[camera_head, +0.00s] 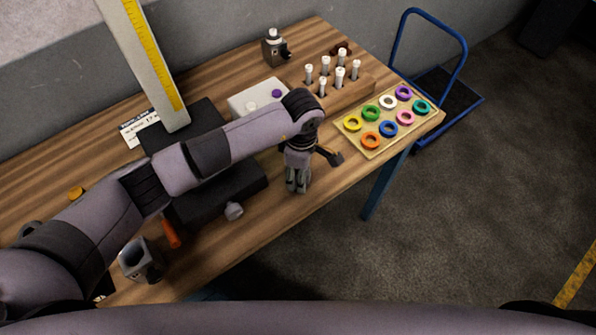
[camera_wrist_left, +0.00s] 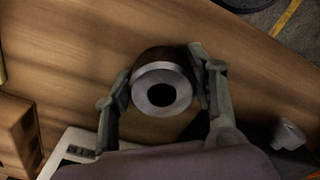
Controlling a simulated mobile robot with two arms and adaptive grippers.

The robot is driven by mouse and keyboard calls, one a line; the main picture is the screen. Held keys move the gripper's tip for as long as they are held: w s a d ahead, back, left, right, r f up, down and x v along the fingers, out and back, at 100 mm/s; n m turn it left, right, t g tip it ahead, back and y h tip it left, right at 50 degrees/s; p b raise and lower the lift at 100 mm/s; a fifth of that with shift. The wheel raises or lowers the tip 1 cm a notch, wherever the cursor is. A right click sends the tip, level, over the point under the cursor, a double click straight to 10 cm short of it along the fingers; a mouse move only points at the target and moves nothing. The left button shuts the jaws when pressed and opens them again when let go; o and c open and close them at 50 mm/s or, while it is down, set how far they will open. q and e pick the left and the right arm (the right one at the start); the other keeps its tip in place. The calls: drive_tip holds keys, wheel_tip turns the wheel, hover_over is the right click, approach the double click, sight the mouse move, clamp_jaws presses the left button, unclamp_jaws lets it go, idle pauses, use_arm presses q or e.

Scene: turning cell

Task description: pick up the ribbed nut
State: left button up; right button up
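The ribbed nut (camera_wrist_left: 161,90) shows in the left wrist view as a dark ring-shaped body with a bright silver end face and a round black hole. My left gripper (camera_wrist_left: 162,78) has one finger on each side of it, very close to its sides. Whether both fingers press on it I cannot tell. In the head view my left gripper (camera_head: 297,185) points down near the front edge of the wooden bench, and the nut is hidden there. Whether the nut rests on the bench or is lifted is not clear. My right gripper is out of view.
A tray of coloured rings (camera_head: 345,127) lies at the bench's right end. A black fixture with a silver knob (camera_head: 234,211) is just left. A blue cart (camera_head: 463,50) stands beyond.

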use_arm(q)
drive_tip(key=c, duration=0.7)
drive_tip(key=shift+o, duration=0.2)
